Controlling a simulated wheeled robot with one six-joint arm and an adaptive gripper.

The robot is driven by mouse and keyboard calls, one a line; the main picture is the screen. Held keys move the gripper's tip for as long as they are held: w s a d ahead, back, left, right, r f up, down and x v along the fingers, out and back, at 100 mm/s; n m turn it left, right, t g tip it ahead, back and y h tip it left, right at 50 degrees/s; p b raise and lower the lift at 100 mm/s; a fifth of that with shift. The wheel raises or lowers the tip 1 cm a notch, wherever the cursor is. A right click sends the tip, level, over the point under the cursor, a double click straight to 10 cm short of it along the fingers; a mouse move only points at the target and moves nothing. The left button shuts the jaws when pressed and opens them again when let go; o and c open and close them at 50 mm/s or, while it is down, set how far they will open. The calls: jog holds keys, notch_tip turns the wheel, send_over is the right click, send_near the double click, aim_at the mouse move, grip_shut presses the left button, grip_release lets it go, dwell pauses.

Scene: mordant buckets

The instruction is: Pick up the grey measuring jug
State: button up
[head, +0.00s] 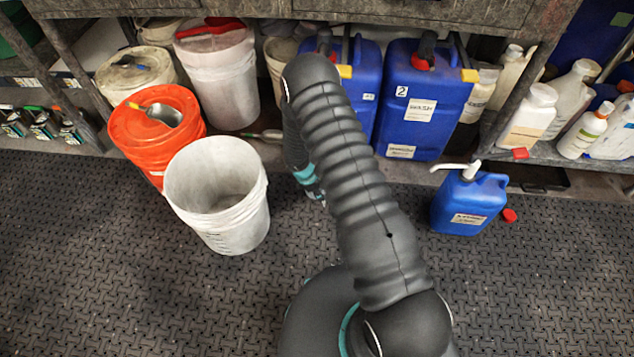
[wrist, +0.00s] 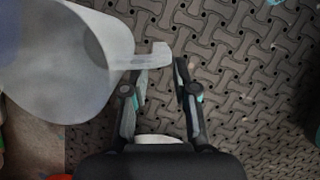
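The grey measuring jug (wrist: 60,65) fills the upper left of the wrist view, with its handle (wrist: 155,58) pointing right. My gripper (wrist: 161,68) is open, its two fingers apart. The handle's end shows at the left fingertip, reaching into the gap between the fingertips; I cannot tell whether they touch. The right finger is clear of it. In the head view I cannot make out the jug, and my arm hides the fingertips.
A white bucket (head: 235,225) stands on the floor left of my arm, beside orange buckets (head: 150,135) with a scoop (head: 162,115). A small blue canister (head: 465,205) stands right. Shelving with blue canisters (head: 425,95) lies behind. The near matted floor is clear.

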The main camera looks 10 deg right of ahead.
jog(key=shift+x, duration=2.75)
grip_shut()
